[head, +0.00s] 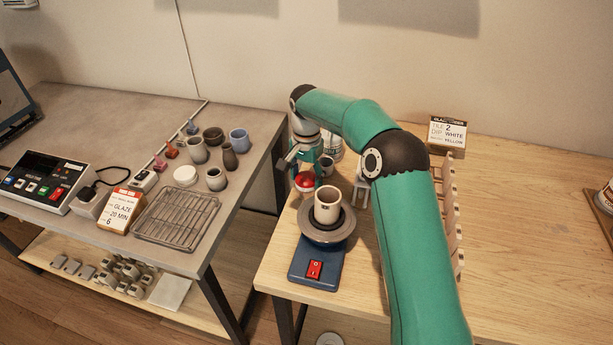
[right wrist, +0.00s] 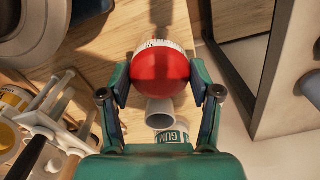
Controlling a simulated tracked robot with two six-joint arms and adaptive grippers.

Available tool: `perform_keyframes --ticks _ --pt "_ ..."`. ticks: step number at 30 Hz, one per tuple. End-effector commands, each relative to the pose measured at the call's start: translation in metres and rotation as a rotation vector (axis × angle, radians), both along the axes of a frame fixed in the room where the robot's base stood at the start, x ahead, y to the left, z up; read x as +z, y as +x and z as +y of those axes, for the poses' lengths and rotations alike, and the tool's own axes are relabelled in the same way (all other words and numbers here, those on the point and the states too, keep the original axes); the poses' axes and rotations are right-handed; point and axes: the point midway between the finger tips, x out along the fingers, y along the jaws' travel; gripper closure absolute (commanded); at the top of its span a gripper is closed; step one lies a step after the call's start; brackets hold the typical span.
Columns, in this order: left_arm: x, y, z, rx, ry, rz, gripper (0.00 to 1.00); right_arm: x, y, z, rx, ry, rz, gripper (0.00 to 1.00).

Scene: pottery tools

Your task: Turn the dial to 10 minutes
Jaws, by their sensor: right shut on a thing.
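A round kitchen timer with a red half and a white, marked band (head: 305,183) stands on the wooden table, behind the pottery wheel. In the right wrist view the timer (right wrist: 160,72) sits between the two fingers, and its scale is too small to read. My right gripper (head: 304,172) comes down over it from above; in the right wrist view the gripper (right wrist: 160,84) is shut on the timer's red part, one finger on each side. My left gripper is not in view.
A wheel (head: 327,232) carrying a beige cup (head: 327,205) stands in front of the timer. A grey cup (right wrist: 160,112) and a jar marked GUM (right wrist: 173,133) are close to the gripper. A grey table with pots and a wire rack (head: 176,217) is left, across a gap.

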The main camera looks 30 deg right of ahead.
Motion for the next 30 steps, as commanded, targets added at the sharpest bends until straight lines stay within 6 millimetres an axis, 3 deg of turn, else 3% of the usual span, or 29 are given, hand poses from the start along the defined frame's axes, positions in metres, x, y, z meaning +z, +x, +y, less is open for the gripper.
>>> perform_keyframes --ticks 21,22,26,30 --pt "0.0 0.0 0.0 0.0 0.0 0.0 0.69 0.0003 0.0001 -0.0004 -0.001 0.0 -0.001 0.72" --pt "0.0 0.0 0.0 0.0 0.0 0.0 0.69 0.0003 0.0001 -0.0004 -0.001 0.0 -0.001 0.34" --pt "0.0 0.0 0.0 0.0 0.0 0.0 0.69 0.0003 0.0001 -0.0004 -0.001 0.0 -0.001 0.12" --pt "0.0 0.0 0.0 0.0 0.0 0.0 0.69 0.0002 -0.0001 -0.0004 -0.001 0.0 -0.001 0.11"
